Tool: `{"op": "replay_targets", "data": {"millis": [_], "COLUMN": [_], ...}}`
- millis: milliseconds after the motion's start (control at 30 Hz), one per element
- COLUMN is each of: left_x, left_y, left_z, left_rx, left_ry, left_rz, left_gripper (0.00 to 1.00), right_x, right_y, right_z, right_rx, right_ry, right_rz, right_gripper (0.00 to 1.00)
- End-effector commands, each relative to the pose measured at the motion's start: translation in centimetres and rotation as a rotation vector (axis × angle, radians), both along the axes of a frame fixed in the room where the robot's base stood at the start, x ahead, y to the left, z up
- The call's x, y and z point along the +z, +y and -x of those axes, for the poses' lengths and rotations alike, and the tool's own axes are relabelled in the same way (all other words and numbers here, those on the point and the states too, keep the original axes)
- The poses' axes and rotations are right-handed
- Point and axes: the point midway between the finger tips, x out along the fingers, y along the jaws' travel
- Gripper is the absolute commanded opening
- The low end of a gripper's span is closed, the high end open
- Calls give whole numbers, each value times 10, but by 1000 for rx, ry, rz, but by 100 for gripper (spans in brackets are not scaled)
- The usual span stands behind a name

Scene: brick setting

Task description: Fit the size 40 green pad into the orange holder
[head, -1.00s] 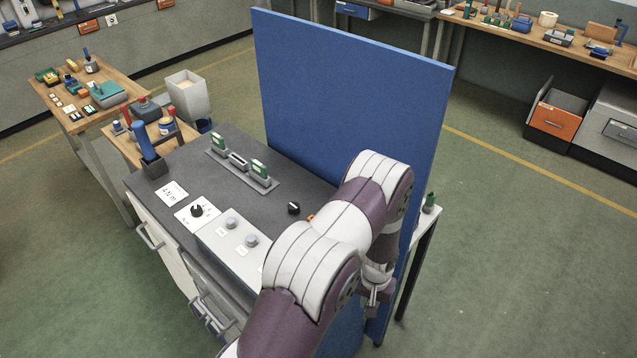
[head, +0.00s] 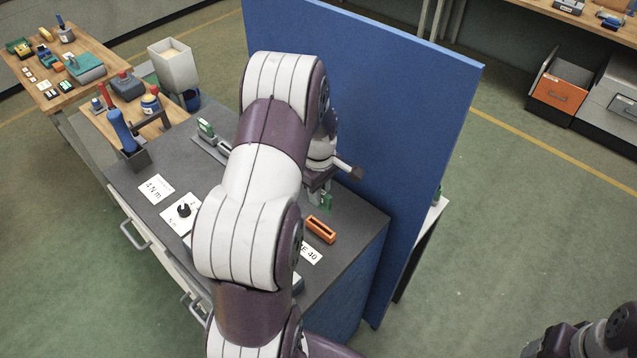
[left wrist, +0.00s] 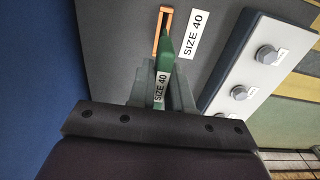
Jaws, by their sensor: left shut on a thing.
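My left gripper (head: 323,193) is shut on a green pad (head: 326,202) above the dark bench top. In the left wrist view the green pad (left wrist: 161,80) sits between the two fingers, with its "SIZE 40" label readable. The orange holder (head: 321,229), a slim frame with a long slot, lies on the bench beside a "SIZE 40" card. In the left wrist view the holder (left wrist: 162,32) is just beyond the pad, whose tip overlaps its near end in the picture; I cannot tell whether they touch. Part of my right arm shows at the bottom right, its fingers not made out.
A tall blue panel (head: 370,100) stands along the bench's far side, close to my left arm. A grey block with bolts (left wrist: 262,70) lies to the right of the card. A rack with a green pad (head: 206,128) is partly hidden behind my arm.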

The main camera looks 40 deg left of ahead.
Motion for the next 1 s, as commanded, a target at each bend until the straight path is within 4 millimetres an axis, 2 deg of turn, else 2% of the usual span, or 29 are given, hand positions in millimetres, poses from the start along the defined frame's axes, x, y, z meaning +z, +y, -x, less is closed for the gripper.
{"op": "replay_targets", "data": {"millis": [200, 633, 1000], "left_x": [1, -56, -58], "left_y": [-3, -2, -2], "left_z": [0, 0, 0], "left_rx": [-3, -2, -3], "left_ry": [4, 4, 3], "left_rz": [-2, -2, -2], "left_gripper": [0, 0, 0], "right_x": [3, -37, -37], "right_y": [0, 0, 0], "right_z": [0, 0, 0], "right_rx": [0, 0, 0], "right_ry": [0, 0, 0], "right_rz": [0, 0, 0], "right_gripper": [64, 64, 64]}}
